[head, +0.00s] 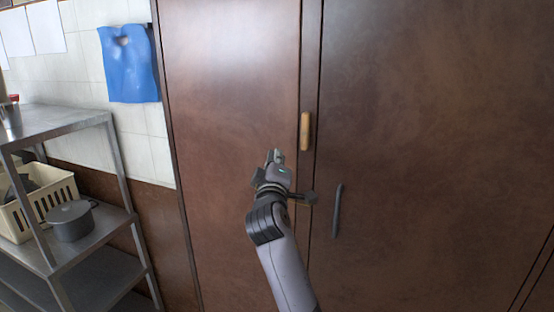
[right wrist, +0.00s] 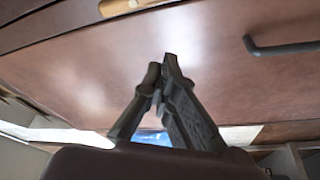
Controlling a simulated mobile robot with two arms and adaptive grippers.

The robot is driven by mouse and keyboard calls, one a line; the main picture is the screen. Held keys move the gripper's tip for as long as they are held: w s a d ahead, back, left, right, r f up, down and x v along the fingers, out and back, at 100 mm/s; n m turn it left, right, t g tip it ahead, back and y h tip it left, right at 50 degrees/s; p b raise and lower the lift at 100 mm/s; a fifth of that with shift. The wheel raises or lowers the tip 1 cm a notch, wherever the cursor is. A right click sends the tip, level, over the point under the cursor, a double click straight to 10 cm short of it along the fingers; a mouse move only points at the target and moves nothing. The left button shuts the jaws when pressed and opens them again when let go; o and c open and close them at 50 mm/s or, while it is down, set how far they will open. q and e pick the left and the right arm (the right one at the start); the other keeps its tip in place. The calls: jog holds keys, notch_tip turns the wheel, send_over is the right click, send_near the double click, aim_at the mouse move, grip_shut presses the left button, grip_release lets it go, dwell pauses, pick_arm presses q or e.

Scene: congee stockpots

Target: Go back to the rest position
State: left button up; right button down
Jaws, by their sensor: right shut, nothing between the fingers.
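My right gripper (head: 275,157) is in front of a brown wooden cabinet (head: 415,110) in the head view, left of the gap between its doors. In the right wrist view its two fingers (right wrist: 163,75) meet at the tips, with nothing between them. The light wooden handle (head: 305,131) is just right of and above the gripper, apart from it. A dark bar handle (head: 337,211) is lower on the right door. My left gripper is not in view.
A metal shelf rack (head: 70,121) stands at the left, with a grey pot (head: 72,222) and a cream basket (head: 42,202) on it. The cabinet front fills the middle and right.

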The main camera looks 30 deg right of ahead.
jog(key=w+a+f+n+g+y, duration=0.1)
jog(key=a+f+y, duration=0.2)
jog(key=f, duration=1.2)
jog(key=w+a+f+n+g+y, duration=0.1)
jog(key=w+a+f+g+y, duration=0.15)
jog(key=f, duration=1.25)
jog(key=s+a+f+g+y, duration=0.2)
jog(key=s+f, duration=0.4)
jog(key=f, duration=0.5)
jog(key=s+a+f+g+y, duration=0.1)
jog(key=s+f, duration=0.4)
jog(key=f, duration=0.7)
jog(key=s+a+f+m+g+y, duration=0.25)
jog(key=s+f+g, duration=0.25)
jog(key=s+f, duration=1.75)
jog(key=s+f+m+g, duration=0.1)
jog(key=s+f+g, duration=0.1)
jog(key=s, duration=1.2)
jog(key=s+f+m+g, duration=0.2)
jog(key=s+f, duration=0.2)
jog(key=s, duration=1.1)
jog(key=shift+d+f, duration=0.35)
